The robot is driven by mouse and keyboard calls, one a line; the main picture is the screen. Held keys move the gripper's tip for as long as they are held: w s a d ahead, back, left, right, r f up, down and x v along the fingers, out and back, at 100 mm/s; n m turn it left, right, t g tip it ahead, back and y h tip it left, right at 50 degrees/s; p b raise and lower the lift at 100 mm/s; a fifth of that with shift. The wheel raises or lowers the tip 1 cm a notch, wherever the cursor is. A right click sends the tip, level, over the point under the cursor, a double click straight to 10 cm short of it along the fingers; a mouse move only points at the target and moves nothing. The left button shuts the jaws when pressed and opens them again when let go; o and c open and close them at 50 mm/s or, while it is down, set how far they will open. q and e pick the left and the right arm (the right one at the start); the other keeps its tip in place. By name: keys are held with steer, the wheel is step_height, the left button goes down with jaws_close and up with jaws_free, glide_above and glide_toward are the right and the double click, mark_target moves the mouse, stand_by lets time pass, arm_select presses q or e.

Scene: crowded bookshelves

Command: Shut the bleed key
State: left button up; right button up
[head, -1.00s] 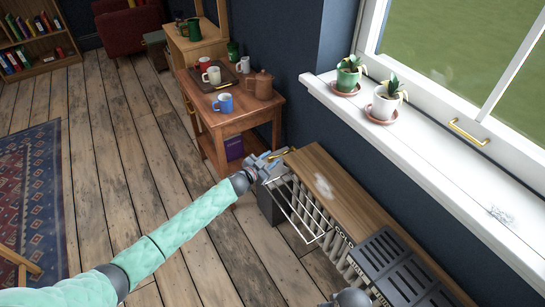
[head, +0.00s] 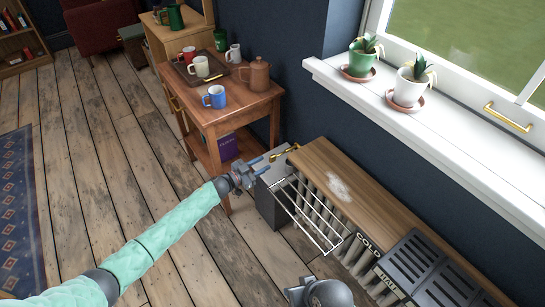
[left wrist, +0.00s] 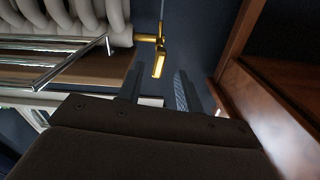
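The bleed key (head: 285,153) is a small brass piece at the far end of the radiator, below the wooden shelf's corner. In the left wrist view the brass key (left wrist: 158,63) hangs at an angle from its brass valve, just beyond the fingertips and roughly in line with the gap between them. My left gripper (head: 265,164) is open and empty, a little to the left of the key. Its two spread fingers also show in the left wrist view (left wrist: 160,82). I see no contact with the key. My right gripper is not visible.
The white radiator (head: 322,212) has a wire rack (head: 305,222) on its front and a wooden shelf (head: 350,192) above. A wooden side table (head: 240,112) with mugs stands beyond the gripper. A grey rounded part of mine shows at the bottom.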

mark_target(276, 157)
arm_select(q)
steer(key=shift+p+x, duration=0.3)
steer(key=shift+x, duration=3.4)
steer(key=shift+r, duration=0.15)
jaws_close()
